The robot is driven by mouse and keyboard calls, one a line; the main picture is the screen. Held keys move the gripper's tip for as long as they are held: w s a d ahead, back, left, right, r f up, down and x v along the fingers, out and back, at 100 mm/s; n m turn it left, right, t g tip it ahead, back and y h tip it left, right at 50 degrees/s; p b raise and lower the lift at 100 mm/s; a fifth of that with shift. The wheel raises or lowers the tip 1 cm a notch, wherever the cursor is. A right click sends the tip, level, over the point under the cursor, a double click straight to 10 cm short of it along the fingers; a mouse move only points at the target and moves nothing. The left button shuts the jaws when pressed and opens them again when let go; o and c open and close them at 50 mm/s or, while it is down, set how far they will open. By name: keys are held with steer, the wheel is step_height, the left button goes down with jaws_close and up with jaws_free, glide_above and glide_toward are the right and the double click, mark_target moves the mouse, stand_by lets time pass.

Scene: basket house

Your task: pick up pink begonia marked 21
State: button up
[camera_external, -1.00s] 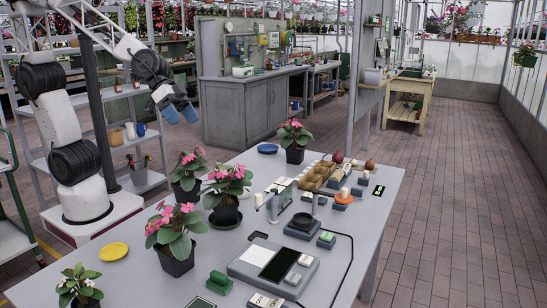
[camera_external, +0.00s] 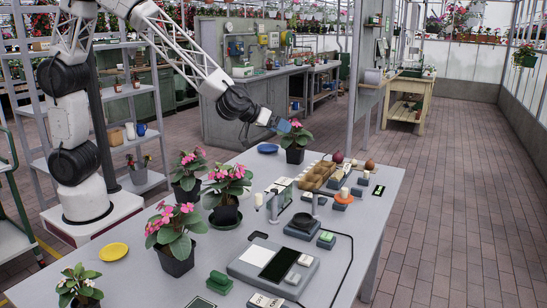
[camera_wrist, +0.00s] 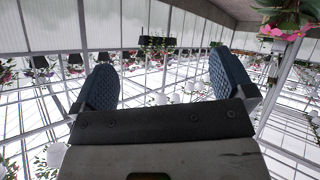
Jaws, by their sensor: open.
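Several pink-flowered plants in dark pots stand upright on the grey table (camera_external: 345,215). One pink plant (camera_external: 296,140) is alone at the far edge. Two more, a left one (camera_external: 186,170) and a right one (camera_external: 228,180), stand close together in the middle, and another (camera_external: 174,228) is nearer. No number 21 is readable on any pot. My gripper (camera_external: 283,126) is open and empty, just left of the far plant's flowers and level with them. In the wrist view the open fingers (camera_wrist: 165,82) have nothing between them, and leaves with a pink flower (camera_wrist: 283,18) show at top right.

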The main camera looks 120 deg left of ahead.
steer(key=s+a+f+n+g+y, duration=0.1)
steer(key=a+f+n+g+y, duration=0.1)
steer(key=a+f, duration=0.35)
steer(key=s+a+f+n+g+y, duration=0.1)
steer(key=a+f+n+g+y, duration=0.15)
steer(key=a, duration=0.55)
steer(key=n+g, duration=0.3)
steer(key=g, duration=0.2)
glide_toward(298, 146)
steer(key=d, duration=0.3)
steer(key=shift+a+r+m+y, duration=0.1)
steer(key=shift+r+m+y, duration=0.15)
steer(key=shift+y, duration=0.1)
steer(key=shift+x, duration=1.3)
steer(key=shift+a+f, duration=0.1)
steer(key=shift+x, duration=2.5)
steer(key=shift+w, duration=0.1)
steer(key=c, duration=0.8)
